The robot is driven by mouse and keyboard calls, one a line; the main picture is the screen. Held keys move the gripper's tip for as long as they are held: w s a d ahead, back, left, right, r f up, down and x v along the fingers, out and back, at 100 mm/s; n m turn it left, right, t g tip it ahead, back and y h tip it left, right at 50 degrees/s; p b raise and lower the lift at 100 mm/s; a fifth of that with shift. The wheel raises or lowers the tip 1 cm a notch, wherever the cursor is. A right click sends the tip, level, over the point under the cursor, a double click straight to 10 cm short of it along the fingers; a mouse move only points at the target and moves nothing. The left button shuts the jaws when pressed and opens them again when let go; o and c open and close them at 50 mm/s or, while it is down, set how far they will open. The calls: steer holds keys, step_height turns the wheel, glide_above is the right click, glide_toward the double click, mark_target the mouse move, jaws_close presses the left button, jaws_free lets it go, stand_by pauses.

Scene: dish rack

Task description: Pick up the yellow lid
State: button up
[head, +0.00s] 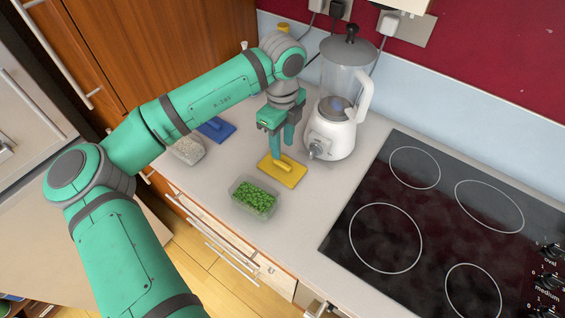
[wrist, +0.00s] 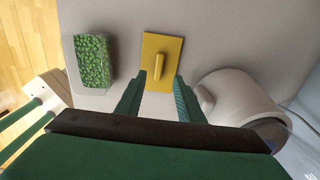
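The yellow lid (head: 287,176) lies flat on the grey counter between the blender and a clear container of green peas. It is a rectangular plate with a raised bar handle on top. It also shows in the wrist view (wrist: 169,53), upper middle, handle pointing roughly toward my gripper. My gripper (head: 282,150) points down at the lid in the head view. In the wrist view its two green fingers (wrist: 155,85) are apart, on either side of the handle's near end, with nothing between them. I cannot tell the exact height of the fingertips above the lid.
The container of peas (head: 254,198) is close to the lid's left. The white blender (head: 330,137) stands close on the right, also in the wrist view (wrist: 235,98). A blue lid (head: 216,130) and a container of pale grains (head: 187,150) are farther left. A black hob (head: 430,235) is right.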

mark_target(283, 164)
step_height(283, 164, down, 2)
steer(key=shift+f, duration=0.1)
steer(key=f, duration=0.4)
steer(key=shift+s+d, duration=0.1)
steer(key=shift+s, duration=0.15)
steer(key=shift+f, duration=0.4)
steer(key=shift+w, duration=0.1)
steer(key=shift+s, duration=0.2)
jaws_close()
